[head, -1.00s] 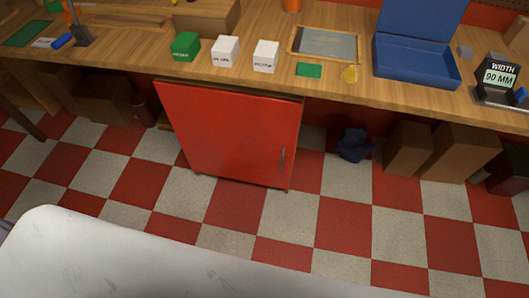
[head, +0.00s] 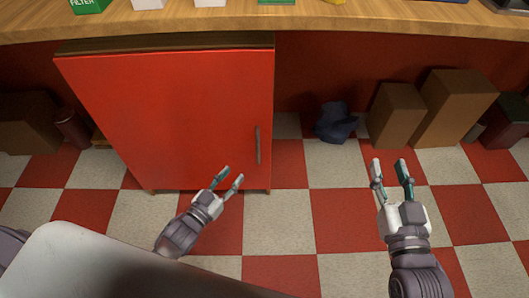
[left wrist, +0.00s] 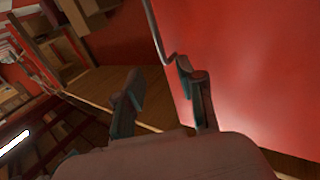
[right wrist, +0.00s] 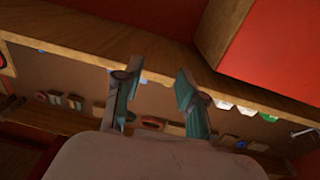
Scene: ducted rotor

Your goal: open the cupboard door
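The red cupboard door (head: 175,115) is shut, under the wooden worktop. Its dark vertical handle (head: 257,145) is near the door's right edge. My left gripper (head: 231,175) is open and empty, in front of the door and a little below and left of the handle in the head view. In the left wrist view the handle (left wrist: 157,30) rises just beyond the fingertips, apart from them as far as I can tell, with the red door (left wrist: 250,70) to the right. My right gripper (head: 389,165) is open and empty, over the floor to the right of the cupboard.
The worktop (head: 330,15) overhangs the cupboard. Brown boxes (head: 396,115) and a dark blue crumpled bag (head: 336,122) lie under it at the right. The checkered floor (head: 335,200) before the cupboard is clear.

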